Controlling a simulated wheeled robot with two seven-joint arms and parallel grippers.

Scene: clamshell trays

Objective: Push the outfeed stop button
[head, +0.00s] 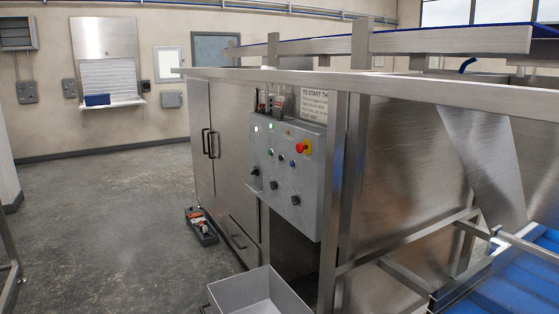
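A grey control panel (310,185) is fixed to the front of a steel machine, near the middle of the head view. A red mushroom button on a yellow base (303,147) sits at its upper right. Several smaller buttons and dark knobs are spread over its face, among them a green one (270,152), a dark blue one (292,163) and a black knob (295,200). The labels are too small to read, so I cannot tell which is the outfeed stop button. Neither of my grippers is in view.
A sign (314,104) stands above the panel. An open grey bin (262,292) is below it, and a tray of tools (201,226) lies on the floor by the cabinet. A blue conveyor (500,290) is at the lower right. The floor (110,220) at left is clear.

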